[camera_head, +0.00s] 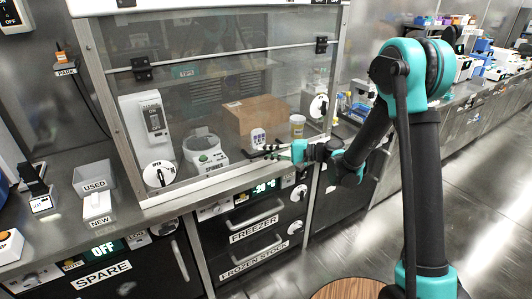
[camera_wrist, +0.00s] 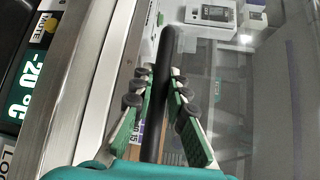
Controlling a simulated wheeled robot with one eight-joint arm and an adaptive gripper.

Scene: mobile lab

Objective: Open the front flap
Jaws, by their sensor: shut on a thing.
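The front flap (camera_head: 215,105) is the clear lower pane of the metal-framed hood, hanging from two black hinges (camera_head: 142,68) on a horizontal rail. It appears down, with its lower edge close to the counter's front edge. My gripper (camera_head: 284,151) is at the flap's lower right part, its fingers pointing left along the pane. In the wrist view, my gripper (camera_wrist: 160,85) has its green, dark-padded fingers on both sides of a black bar handle (camera_wrist: 162,60), shut on it. The glass (camera_wrist: 235,90) shows to the right of the bar.
Behind the glass are a cardboard box (camera_head: 256,119), a white spinner device (camera_head: 204,148) and a white dispenser (camera_head: 146,125). Below the counter are the freezer drawers (camera_head: 252,220). Used and new trays (camera_head: 94,182) stand at left. The floor (camera_head: 490,190) at right is clear.

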